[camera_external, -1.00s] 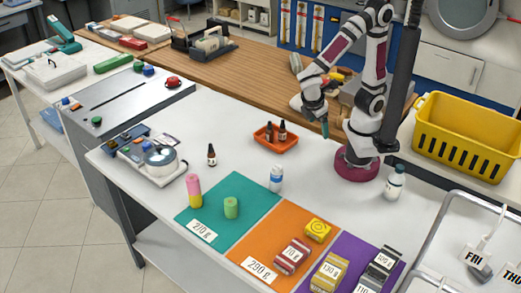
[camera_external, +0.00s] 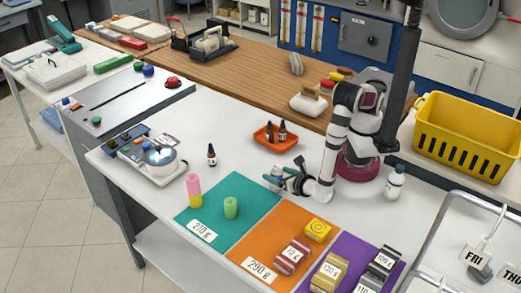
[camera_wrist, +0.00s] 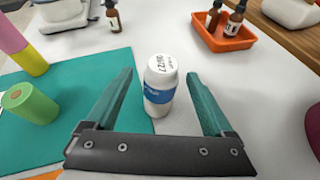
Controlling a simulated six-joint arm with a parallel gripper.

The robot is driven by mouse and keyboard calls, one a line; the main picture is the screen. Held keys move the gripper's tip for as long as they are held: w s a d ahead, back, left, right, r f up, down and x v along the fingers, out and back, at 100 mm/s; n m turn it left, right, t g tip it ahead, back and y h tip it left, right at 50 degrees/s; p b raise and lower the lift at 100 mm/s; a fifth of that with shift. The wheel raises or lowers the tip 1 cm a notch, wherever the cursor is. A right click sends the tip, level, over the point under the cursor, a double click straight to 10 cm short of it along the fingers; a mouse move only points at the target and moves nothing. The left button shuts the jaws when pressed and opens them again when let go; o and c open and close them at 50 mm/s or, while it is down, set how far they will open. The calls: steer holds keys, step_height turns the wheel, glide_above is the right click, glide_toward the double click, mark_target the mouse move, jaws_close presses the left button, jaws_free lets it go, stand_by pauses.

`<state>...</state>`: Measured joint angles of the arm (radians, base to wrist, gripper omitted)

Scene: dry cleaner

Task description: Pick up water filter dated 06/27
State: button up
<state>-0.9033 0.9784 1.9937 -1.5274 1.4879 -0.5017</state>
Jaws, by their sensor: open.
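The water filter is a small white cylinder with a blue band (camera_wrist: 159,88), standing upright. In the wrist view its top label reads 06/27. It stands on the white table by the right edge of the teal mat (camera_wrist: 75,95). My gripper (camera_wrist: 158,95) is open, with a teal finger on each side of the filter and apparent gaps on both sides. In the external view my gripper (camera_external: 283,176) is low over the table at the filter, which is partly hidden by the fingers.
An orange tray (camera_external: 270,140) with brown bottles lies behind. Orange (camera_external: 258,243) and purple mats with weights lie in front. A white bottle (camera_external: 395,183) stands right of my base.

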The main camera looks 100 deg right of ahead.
mark_target(272, 171)
steer(key=x, duration=0.4)
steer(key=shift+d+f, duration=0.1)
jaws_close()
stand_by(0.3)
